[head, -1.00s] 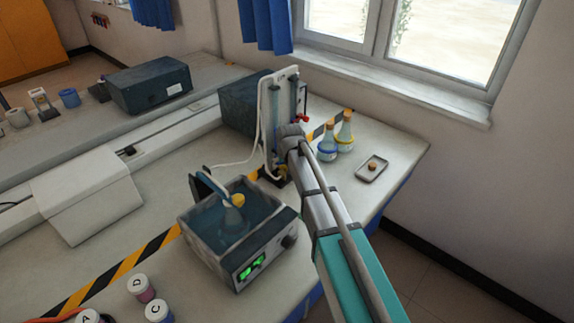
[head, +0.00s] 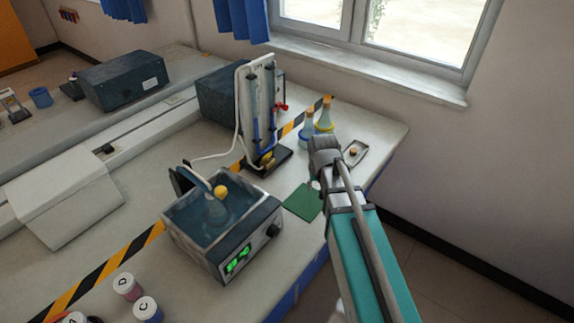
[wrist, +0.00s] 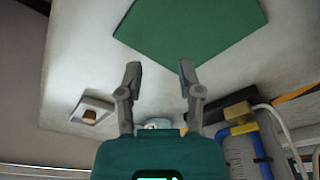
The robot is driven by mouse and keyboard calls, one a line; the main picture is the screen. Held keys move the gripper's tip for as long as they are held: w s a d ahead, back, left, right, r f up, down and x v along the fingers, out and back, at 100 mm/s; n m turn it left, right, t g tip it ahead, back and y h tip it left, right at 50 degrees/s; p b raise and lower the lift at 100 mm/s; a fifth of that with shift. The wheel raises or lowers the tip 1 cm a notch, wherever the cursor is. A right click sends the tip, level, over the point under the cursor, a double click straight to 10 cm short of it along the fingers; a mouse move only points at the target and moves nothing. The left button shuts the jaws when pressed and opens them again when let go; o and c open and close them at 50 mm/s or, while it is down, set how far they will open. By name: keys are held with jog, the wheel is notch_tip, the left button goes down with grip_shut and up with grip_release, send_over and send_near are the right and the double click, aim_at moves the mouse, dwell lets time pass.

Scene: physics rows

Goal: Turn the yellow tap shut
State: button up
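The yellow tap (head: 267,159) sits low on the front of the two-tube stand (head: 262,98), just above its dark base. It also shows at the lower right of the wrist view (wrist: 243,129). I cannot tell whether it is open or shut. A red tap (head: 281,107) is higher, on the stand's right side. My gripper (wrist: 158,68) is open and empty, its two fingers apart above the pale bench near the green mat (wrist: 200,25). The yellow tap is off to its right in the wrist view, not touched. In the head view my arm mostly hides the fingers.
A water bath (head: 250,240) with a flask stands in front of the stand. The green mat (head: 303,201) lies flat between bath and arm. Stoppered flasks (head: 324,118) and a small tray (head: 355,154) are at the back right. A white hose (head: 215,154) runs left of the stand.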

jog(key=s+d+m+g, duration=0.1)
jog(key=s+d, duration=0.6)
jog(key=s, duration=0.4)
jog(key=shift+s+d+f+g, duration=0.15)
jog(key=shift+s+g, duration=0.1)
jog(key=shift+g, duration=0.15)
